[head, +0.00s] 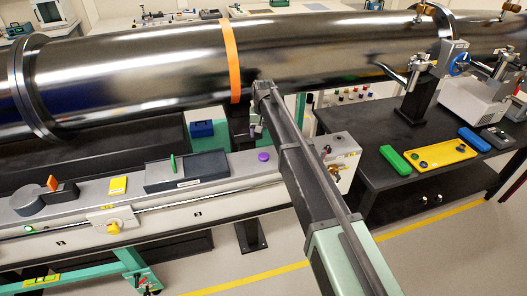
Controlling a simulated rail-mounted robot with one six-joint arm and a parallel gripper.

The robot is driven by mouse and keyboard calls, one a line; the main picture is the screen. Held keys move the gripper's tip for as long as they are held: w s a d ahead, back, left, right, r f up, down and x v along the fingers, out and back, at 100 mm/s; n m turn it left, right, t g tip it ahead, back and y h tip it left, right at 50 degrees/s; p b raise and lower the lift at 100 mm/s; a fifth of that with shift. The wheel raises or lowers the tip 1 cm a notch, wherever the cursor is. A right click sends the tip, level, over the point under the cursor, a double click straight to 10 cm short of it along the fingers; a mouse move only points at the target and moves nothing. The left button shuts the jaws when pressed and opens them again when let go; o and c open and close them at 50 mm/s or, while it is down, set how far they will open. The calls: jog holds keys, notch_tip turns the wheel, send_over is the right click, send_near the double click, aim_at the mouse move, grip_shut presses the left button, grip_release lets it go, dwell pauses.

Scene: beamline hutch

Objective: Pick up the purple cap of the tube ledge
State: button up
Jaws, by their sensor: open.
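The purple cap (263,156) sits upright on the grey ledge (232,164) that runs in front of the big dark tube (150,62). It is near the ledge's right part, between a dark tray and my arm. My arm reaches up from the bottom right, and its far end is in front of the tube. My gripper (257,131) shows only small and partly hidden behind the arm, above and just behind the cap. It is open and apart from the cap, with nothing seen in it.
A dark tray (187,171) with a green upright piece, a yellow block (118,185) and a round grey part with an orange tab (52,183) stand along the ledge to the left. A black table (375,130) with green, yellow and blue trays is at right.

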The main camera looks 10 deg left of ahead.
jog(key=b, duration=0.6)
send_over(263, 156)
jog(key=f, duration=0.6)
jog(key=shift+w+d, duration=0.1)
jog(key=shift+d, duration=0.15)
notch_tip(263, 156, down, 5)
jog(key=b, duration=0.5)
jog(key=shift+a+f, duration=0.15)
jog(key=shift+r, duration=0.25)
jog(key=shift+c, duration=0.2)
jog(key=c, duration=0.9)
